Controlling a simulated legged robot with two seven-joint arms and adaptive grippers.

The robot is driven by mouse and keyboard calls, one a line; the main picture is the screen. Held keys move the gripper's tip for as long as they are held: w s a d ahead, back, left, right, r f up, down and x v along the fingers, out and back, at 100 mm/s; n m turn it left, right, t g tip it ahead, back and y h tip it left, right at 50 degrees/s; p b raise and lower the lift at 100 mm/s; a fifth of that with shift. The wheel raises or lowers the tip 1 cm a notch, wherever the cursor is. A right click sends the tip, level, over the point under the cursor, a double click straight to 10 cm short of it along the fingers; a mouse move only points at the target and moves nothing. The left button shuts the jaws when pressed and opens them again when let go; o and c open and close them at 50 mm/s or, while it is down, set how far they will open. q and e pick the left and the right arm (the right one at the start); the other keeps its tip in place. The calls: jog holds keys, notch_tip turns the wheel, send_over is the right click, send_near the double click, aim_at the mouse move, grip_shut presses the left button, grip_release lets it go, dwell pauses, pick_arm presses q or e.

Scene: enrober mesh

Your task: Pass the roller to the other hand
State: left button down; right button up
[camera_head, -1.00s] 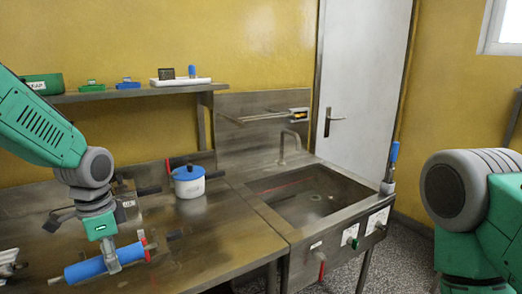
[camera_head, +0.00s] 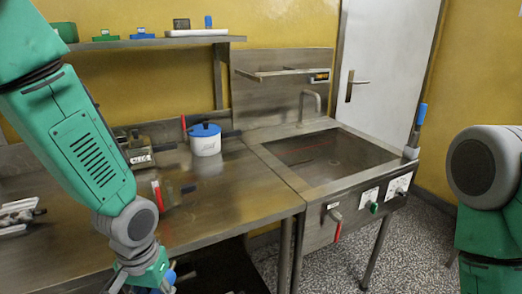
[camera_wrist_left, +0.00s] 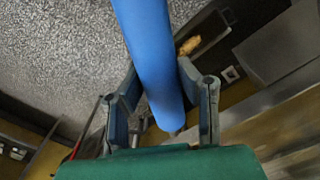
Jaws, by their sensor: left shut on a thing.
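The roller is a plain blue cylinder. In the left wrist view the blue roller (camera_wrist_left: 150,50) runs from the top edge down between the fingers of my left gripper (camera_wrist_left: 158,100), which is shut on it. In the head view my left gripper (camera_head: 148,284) is at the bottom edge, in front of the worktable, and only a small blue part of the roller (camera_head: 171,277) shows; the rest is hidden or out of frame. My right gripper is out of view; only part of my right arm shows at the right edge.
The steel worktable (camera_head: 235,205) holds a white pot with a blue lid (camera_head: 205,140) and a red-edged item (camera_head: 157,195). A sink (camera_head: 325,160) adjoins it, with a blue-handled tool (camera_head: 420,115) at its right corner. A shelf (camera_head: 150,43) is behind. Speckled floor (camera_head: 335,255) is open in front.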

pick_arm(q)
jog(key=shift+s+d, duration=0.1)
jog(key=shift+d, duration=0.55)
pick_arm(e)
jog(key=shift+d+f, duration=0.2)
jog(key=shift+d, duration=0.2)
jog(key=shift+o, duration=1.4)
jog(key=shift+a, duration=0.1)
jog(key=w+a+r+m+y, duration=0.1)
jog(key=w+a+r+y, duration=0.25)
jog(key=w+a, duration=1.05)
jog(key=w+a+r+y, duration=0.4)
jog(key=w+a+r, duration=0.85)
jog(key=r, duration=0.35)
pick_arm(q)
jog(key=w+d+f, duration=0.4)
jog(key=w+d, duration=0.3)
jog(key=d, duration=0.1)
jog(key=w+d+f, duration=0.3)
jog(key=w+d, duration=0.5)
jog(key=d, duration=0.1)
jog(key=shift+w+f, duration=0.2)
jog(key=shift+f, duration=0.15)
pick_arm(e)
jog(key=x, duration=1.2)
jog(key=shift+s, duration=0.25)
